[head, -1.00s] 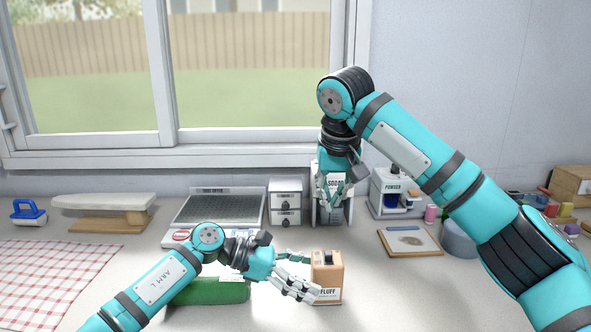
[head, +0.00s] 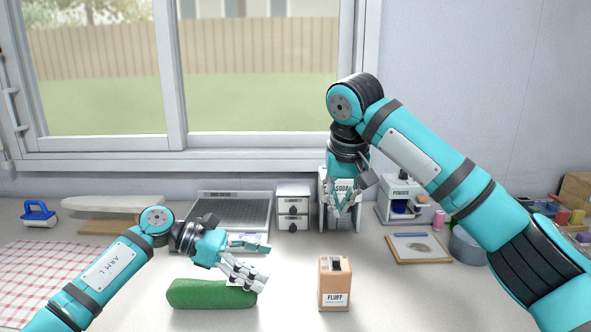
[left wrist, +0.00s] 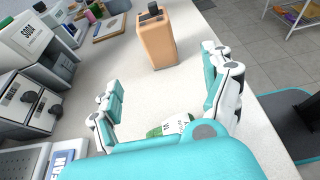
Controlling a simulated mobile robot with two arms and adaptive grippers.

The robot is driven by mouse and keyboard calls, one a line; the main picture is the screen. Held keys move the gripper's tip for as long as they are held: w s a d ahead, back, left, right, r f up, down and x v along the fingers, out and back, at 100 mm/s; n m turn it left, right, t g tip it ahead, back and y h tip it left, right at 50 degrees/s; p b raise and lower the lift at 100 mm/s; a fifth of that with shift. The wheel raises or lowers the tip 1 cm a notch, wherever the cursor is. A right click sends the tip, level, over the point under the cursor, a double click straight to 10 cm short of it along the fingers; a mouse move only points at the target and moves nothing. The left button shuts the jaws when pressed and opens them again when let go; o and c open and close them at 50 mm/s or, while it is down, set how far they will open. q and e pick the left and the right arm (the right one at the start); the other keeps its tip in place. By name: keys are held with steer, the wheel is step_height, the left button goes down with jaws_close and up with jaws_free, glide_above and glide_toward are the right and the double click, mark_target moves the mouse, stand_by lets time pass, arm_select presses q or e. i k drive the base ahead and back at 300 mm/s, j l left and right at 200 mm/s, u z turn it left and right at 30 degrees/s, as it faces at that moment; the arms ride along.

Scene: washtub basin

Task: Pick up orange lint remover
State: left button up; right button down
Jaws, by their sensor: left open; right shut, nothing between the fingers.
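The orange lint remover, a box-like thing with a dark top and the label "FLUFF" (head: 335,283), stands upright on the counter in the head view. It also shows at the top of the left wrist view (left wrist: 156,38). My left gripper (head: 256,262) is open and empty, to the left of the lint remover and apart from it. Its two fingers spread wide in the left wrist view (left wrist: 165,95), with the lint remover beyond them. My right gripper (head: 343,207) is shut and empty, hanging in front of the soda box at the back.
A green roll (head: 205,294) lies under my left gripper. Behind are a drying rack (head: 235,212), small drawers (head: 292,208), a soda box (head: 343,186) and a powder dispenser (head: 402,200). A board (head: 418,248) lies at right.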

mark_target(334, 289)
steer(key=k, duration=1)
